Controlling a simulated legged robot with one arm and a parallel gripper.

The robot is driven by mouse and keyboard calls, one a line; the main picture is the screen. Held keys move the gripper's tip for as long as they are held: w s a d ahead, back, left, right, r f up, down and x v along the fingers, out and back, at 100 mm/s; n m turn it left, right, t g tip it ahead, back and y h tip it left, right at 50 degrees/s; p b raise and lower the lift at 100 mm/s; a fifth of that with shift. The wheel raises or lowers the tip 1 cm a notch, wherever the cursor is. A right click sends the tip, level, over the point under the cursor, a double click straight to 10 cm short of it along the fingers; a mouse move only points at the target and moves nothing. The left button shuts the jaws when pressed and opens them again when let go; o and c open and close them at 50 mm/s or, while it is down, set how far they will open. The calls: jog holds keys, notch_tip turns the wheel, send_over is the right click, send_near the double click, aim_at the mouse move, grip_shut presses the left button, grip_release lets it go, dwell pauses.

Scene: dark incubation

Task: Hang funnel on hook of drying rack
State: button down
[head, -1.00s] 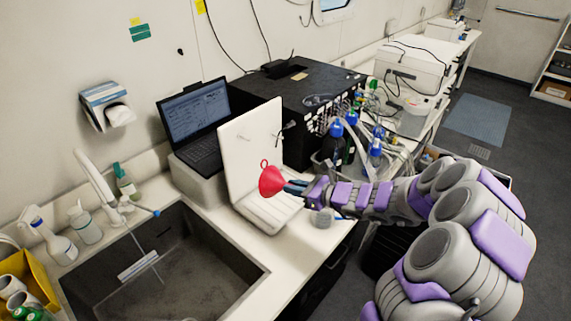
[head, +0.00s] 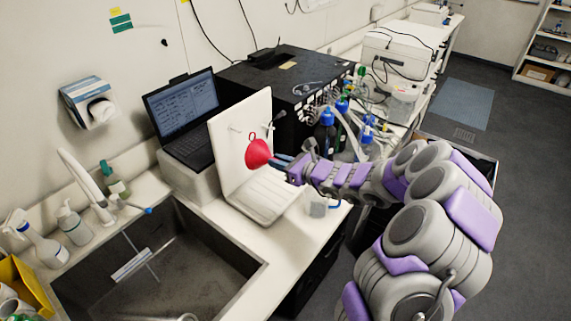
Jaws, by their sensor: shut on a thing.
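The red funnel (head: 258,153) is held in front of the white drying rack, with its loop at the top. My gripper (head: 277,160) is shut on the funnel, coming in from the right. The drying rack (head: 228,140) is a white upright panel with a ribbed tray (head: 262,196) at its foot, on the counter beside the sink. Small hooks show on the panel, one (head: 235,129) left of the funnel and a dark one near its right edge. The funnel's loop appears near the panel, but I cannot tell whether it touches a hook.
The sink (head: 180,255) lies left and in front of the rack. A laptop (head: 185,115) stands behind it on the left. A black box (head: 285,85) and blue-capped bottles (head: 327,130) stand behind and right. A small clear cup (head: 318,205) is below my arm.

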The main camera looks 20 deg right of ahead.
aim_at(269, 155)
jog(key=shift+w+a+f, duration=0.1)
jog(key=shift+w+a, duration=0.3)
jog(key=shift+x, duration=0.85)
jog(key=shift+r, duration=0.25)
jog(key=shift+d+f, duration=0.1)
jog(key=shift+d, duration=0.05)
dwell(0.5)
jog(key=shift+w+a, duration=0.35)
jog(key=shift+w, duration=0.25)
jog(key=shift+f+p+x, duration=0.25)
jog(key=shift+p+x, duration=0.05)
jog(key=shift+x, duration=1.3)
dwell(1.6)
jog(key=c, duration=1)
grip_release()
